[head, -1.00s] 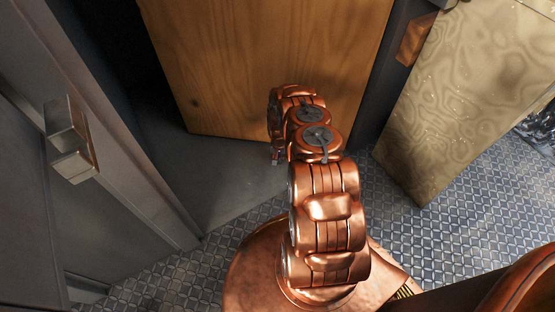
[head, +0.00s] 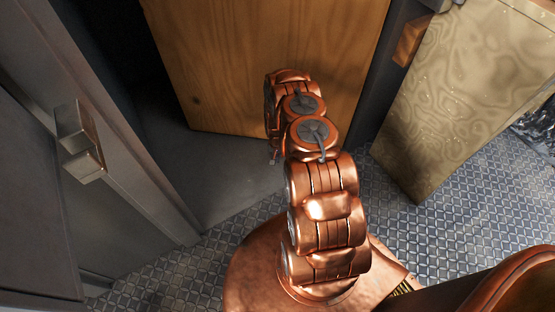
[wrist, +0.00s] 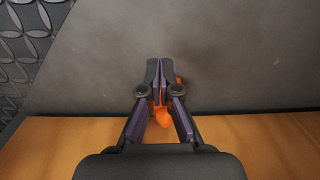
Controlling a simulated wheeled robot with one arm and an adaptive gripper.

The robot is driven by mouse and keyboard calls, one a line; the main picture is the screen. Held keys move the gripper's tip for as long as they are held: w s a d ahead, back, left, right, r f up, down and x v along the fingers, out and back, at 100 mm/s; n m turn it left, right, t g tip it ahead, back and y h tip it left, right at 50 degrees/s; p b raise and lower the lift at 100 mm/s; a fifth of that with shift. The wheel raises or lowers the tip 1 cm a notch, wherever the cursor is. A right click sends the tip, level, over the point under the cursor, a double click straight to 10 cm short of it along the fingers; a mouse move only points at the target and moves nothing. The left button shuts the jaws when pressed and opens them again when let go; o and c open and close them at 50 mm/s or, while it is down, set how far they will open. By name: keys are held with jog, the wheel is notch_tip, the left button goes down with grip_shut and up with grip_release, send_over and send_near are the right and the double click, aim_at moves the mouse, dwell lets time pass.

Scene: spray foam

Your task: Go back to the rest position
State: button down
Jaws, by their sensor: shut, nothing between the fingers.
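My gripper (wrist: 157,75) shows in the wrist view with its two dark fingers together and nothing held between them. An orange piece (wrist: 182,118) shows behind and beside the fingers; I cannot tell what it is. In the head view my copper arm reaches up the middle of the picture, and its bent links hide most of the gripper. The gripper is in front of the grey floor patch, with a wooden edge (wrist: 250,140) below it in the wrist view.
A wooden panel (head: 260,60) stands behind my arm. A grey door with a metal handle (head: 80,140) is at the left. A glossy beige-gold panel (head: 460,90) stands at the right. The patterned metal floor (head: 400,240) is clear between them.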

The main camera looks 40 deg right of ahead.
jog(key=shift+r+p, duration=0.45)
jog(key=shift+r, duration=2.15)
jog(key=shift+r, duration=0.1)
jog(key=s+a+r+n+p, duration=0.1)
jog(key=a+r+p, duration=0.35)
jog(key=r, duration=1.15)
jog(key=a+r+n+p, duration=0.2)
jog(key=a+r+p, duration=0.25)
jog(key=r, duration=1.15)
jog(key=s+a+r+n+p, duration=0.1)
jog(key=a+r+p, duration=0.3)
jog(key=r, duration=1.2)
jog(key=s+a+r+n+p, duration=0.1)
jog(key=s+a+r+p, duration=0.2)
jog(key=s+r+p, duration=0.55)
jog(key=s+a+r+n+g+p, duration=0.1)
jog(key=s+a+r, duration=0.4)
jog(key=r, duration=0.8)
jog(key=s+a+r+n+p, duration=0.2)
jog(key=s+r+p, duration=0.3)
jog(key=s+r, duration=0.45)
jog(key=s+a+r+n+p, duration=0.1)
jog(key=s+r+p, duration=0.3)
jog(key=s+r, duration=0.3)
jog(key=shift+s+a+r+g, duration=0.15)
jog(key=shift+s+a+g, duration=0.25)
jog(key=shift+s, duration=0.7)
